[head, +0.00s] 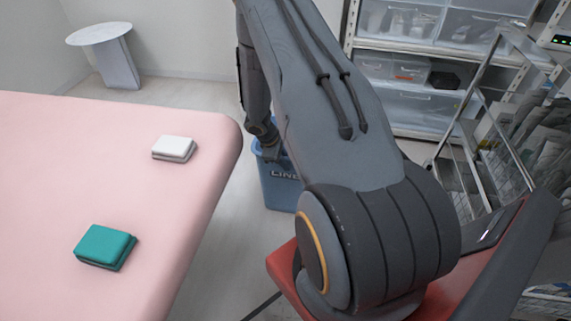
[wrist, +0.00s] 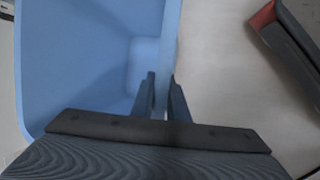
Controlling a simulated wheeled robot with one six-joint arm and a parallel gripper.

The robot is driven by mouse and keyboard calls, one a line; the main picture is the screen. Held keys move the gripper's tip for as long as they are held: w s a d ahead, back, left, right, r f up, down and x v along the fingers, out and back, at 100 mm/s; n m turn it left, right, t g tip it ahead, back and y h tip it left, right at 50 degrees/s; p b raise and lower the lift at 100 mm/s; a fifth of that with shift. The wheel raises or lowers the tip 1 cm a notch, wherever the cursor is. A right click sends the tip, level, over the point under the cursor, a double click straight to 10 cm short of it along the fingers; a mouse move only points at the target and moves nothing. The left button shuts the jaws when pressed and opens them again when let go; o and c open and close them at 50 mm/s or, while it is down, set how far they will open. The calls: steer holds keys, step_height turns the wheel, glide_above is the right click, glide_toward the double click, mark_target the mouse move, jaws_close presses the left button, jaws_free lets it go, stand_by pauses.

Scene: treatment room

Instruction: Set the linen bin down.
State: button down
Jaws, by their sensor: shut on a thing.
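The linen bin is a blue, open-topped bin with lettering on its side, partly hidden by my arm in the head view (head: 280,187). In the wrist view the bin (wrist: 75,60) fills the left half and I look down into it; its inside looks empty. My gripper (wrist: 163,82) is shut on the bin's right wall, one finger inside and one outside. In the head view the gripper is mostly hidden behind my arm, at the bin's rim. I cannot tell whether the bin's base touches the floor.
A pink treatment bed (head: 60,180) on the left holds a white folded cloth (head: 174,147) and a teal one (head: 105,245). A wire rack cart (head: 490,150) and shelving with clear boxes (head: 410,100) stand at right and back. A small round table (head: 108,50) is far left. Floor beside the bin is clear.

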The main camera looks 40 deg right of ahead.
steer(key=c, duration=1.7)
jaws_free()
steer(key=shift+f, duration=0.1)
steer(key=p+v, duration=0.2)
steer(key=v, duration=1)
